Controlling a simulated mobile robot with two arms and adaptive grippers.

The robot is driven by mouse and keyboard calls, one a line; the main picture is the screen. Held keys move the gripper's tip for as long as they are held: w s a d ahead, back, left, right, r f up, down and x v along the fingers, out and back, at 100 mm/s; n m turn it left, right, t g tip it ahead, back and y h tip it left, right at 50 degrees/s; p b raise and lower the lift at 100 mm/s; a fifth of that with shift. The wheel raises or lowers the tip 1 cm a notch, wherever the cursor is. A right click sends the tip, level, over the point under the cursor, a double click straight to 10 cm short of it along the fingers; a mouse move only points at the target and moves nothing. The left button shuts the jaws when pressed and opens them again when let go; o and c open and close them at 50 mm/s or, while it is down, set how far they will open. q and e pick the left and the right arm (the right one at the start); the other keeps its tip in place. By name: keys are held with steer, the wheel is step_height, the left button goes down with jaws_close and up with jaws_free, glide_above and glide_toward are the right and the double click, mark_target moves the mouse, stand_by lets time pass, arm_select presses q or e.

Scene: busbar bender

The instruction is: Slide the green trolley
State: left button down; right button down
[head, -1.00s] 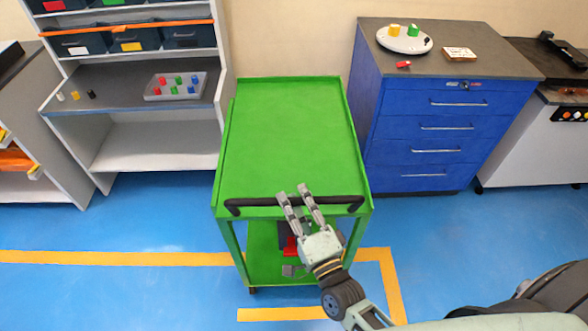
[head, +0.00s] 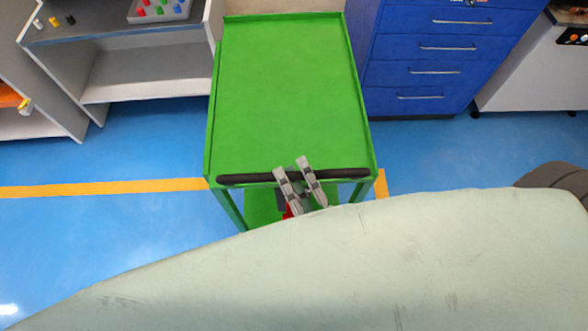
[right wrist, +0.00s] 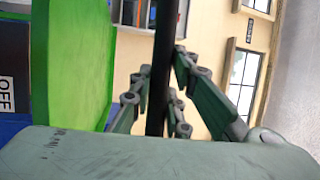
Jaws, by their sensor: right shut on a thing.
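The green trolley (head: 280,95) stands in the middle of the head view with an empty top tray. Its black handle (head: 348,174) runs along the near edge. My right gripper (head: 294,171) is at the middle of the handle, its fingers reaching over it. In the right wrist view the black handle (right wrist: 162,50) passes between the fingers of my right gripper (right wrist: 157,88), which is shut on it. The green top (right wrist: 72,60) shows at the left there. The lower shelf is mostly hidden by my own pale arm link. My left gripper is not in view.
A blue drawer cabinet (head: 440,55) stands close to the trolley's right. A grey shelf unit (head: 150,75) stands at its left. A white machine cabinet (head: 525,75) is at the far right. Yellow tape (head: 100,188) marks the blue floor, which is clear at the left.

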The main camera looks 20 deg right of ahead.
steer(key=c, duration=1.6)
jaws_free()
steer(key=shift+c, duration=0.2)
steer(key=v, duration=1.2)
steer(key=shift+f, duration=0.15)
